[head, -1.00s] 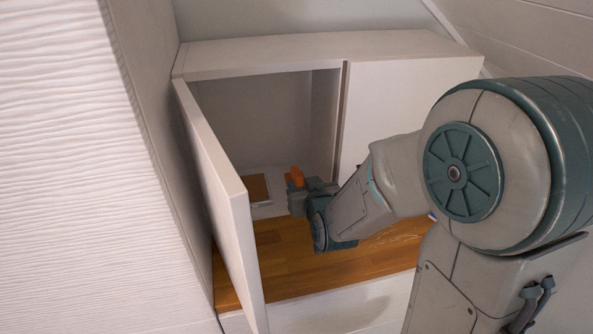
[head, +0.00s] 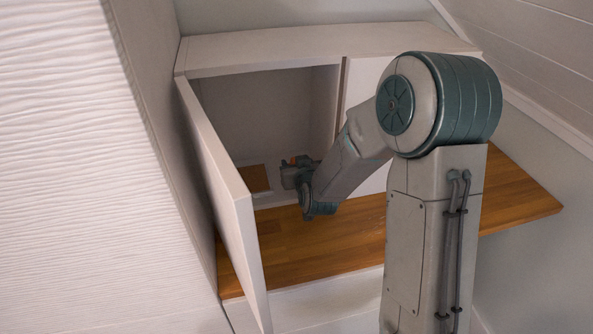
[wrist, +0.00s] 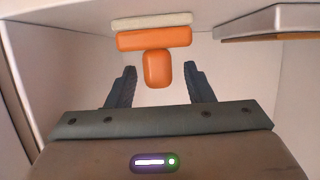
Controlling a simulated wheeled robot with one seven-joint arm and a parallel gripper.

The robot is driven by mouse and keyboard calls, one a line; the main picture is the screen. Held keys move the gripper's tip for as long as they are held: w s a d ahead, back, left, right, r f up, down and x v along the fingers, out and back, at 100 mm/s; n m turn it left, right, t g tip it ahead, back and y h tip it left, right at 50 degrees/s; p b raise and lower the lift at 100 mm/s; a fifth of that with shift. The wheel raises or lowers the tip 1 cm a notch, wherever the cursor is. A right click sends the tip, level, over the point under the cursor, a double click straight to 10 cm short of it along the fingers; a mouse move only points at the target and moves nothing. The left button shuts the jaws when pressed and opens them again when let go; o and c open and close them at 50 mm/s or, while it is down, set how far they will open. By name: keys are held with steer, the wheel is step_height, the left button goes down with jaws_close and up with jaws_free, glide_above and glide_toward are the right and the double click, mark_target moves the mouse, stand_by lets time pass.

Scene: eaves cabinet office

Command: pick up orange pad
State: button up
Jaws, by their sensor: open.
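The orange pad (wrist: 154,40) is inside the open cabinet. In the wrist view it shows as an orange bar with a rounded orange block (wrist: 157,69) on the near side and a cream strip along the far side. My gripper (wrist: 159,72) is open, with one finger on each side of the rounded block and a visible gap on both sides. In the head view my gripper (head: 291,174) is inside the cabinet opening, and only a small bit of orange (head: 292,160) shows past it; the rest is hidden.
The open white cabinet door (head: 222,195) stands left of my arm. The closed right door (head: 374,88) is partly behind my arm. A brown panel with a white edge (head: 254,179) lies at the cabinet's left. The wooden counter (head: 320,245) in front is clear.

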steer(key=shift+x, duration=1.3)
jaws_close()
steer(key=shift+r, duration=0.1)
